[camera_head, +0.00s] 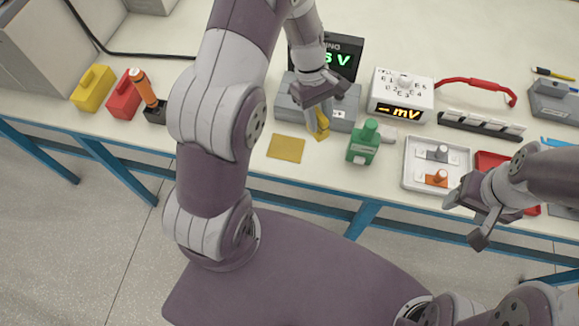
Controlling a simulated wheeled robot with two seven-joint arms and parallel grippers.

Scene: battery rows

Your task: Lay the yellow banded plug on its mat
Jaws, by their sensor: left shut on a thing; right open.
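The yellow plug (322,130) is in my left gripper (319,113), which is shut on it. It hangs in front of a grey box, to the right of and above the yellow mat (286,148) in the picture. Its band is too small to make out. Whether it touches the table I cannot tell. The flat, square mat lies bare near the table's front edge. My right gripper (470,214) is open and empty, at the table's front edge near the white tray.
The grey box (290,103) with a green-lit display stands behind the plug. A green block (363,143) stands to its right. A white meter (402,95) and a white tray (408,165) are further right.

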